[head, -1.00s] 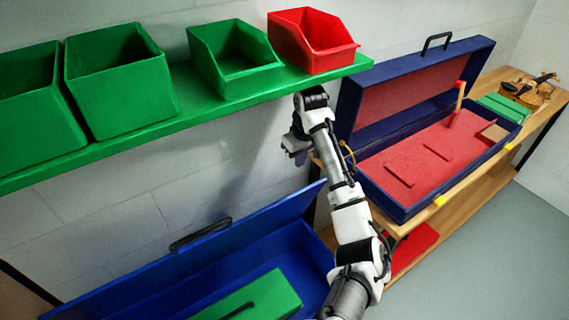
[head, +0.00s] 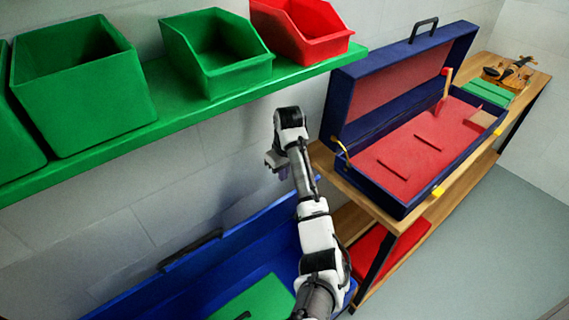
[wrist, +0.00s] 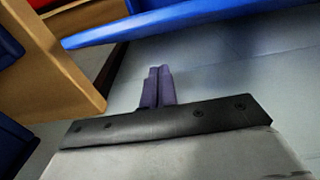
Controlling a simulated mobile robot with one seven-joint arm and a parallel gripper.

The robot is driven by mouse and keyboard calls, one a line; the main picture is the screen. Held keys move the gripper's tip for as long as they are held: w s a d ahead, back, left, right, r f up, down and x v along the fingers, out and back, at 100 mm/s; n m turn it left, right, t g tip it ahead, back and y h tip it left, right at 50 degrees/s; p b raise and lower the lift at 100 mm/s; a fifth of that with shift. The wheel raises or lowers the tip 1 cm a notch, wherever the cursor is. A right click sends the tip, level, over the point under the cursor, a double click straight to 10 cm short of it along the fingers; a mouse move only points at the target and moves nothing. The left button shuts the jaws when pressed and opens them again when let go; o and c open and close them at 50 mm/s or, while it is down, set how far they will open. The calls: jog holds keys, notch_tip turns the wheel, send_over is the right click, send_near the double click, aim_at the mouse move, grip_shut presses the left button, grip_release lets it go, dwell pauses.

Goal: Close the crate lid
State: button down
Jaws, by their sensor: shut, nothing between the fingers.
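The blue crate (head: 284,254) is at the bottom of the head view, cut off by the frame edge. Its blue lid (head: 235,234) stands raised and tilted along the wall side, with a dark handle (head: 190,250) on its edge. The crate is open and a green case (head: 255,297) lies inside. My gripper (head: 281,172) is shut and empty, pointing down near the lid's right end in the head view; the gap between them is hard to judge. In the wrist view, its fingertips (wrist: 159,72) are together, with a blue edge, likely the lid (wrist: 180,24), beyond them.
A green shelf (head: 180,106) with green bins and a red bin (head: 300,32) hangs above. Floor (head: 470,240) at right is clear.

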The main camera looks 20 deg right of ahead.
jog(key=s, duration=0.1)
jog(key=s+d, duration=0.1)
jog(key=shift+s+f+p, duration=0.1)
jog(key=shift+s+p, duration=0.2)
jog(key=shift+p, duration=0.1)
jog(key=shift+s+d+f, duration=0.1)
jog(key=shift+s+f, duration=0.2)
jog(key=shift+s, duration=0.15)
